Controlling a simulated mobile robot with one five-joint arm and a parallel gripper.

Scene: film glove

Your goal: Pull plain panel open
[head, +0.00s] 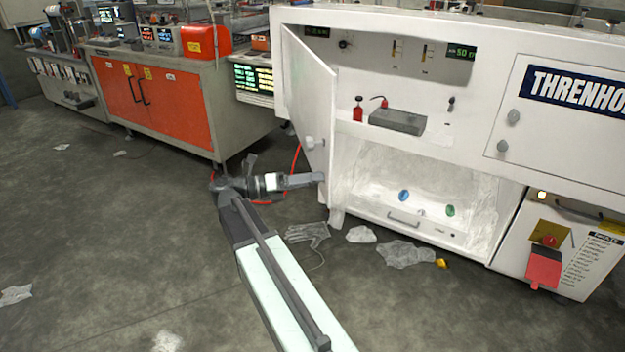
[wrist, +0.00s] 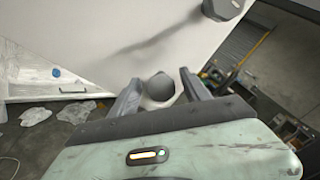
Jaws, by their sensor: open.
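The plain panel (head: 308,95) is a white door on the left of the white cabinet. It stands swung out, with the bright interior showing to its right. A grey knob (head: 312,142) is on its face. My gripper (head: 318,178) is at the panel's lower part. In the wrist view the jaws (wrist: 160,77) are open, with a round grey knob (wrist: 162,88) between the fingertips. I cannot tell whether the fingers touch it. A second knob (wrist: 222,8) is at the upper right on the panel face (wrist: 110,40).
The cabinet (head: 400,160) has a panel lettered THRENHO (head: 560,140) at right. A glove (head: 308,233) and crumpled film (head: 405,254) lie on the floor below. An orange-fronted bench (head: 150,100) stands at left. The floor at left is mostly open.

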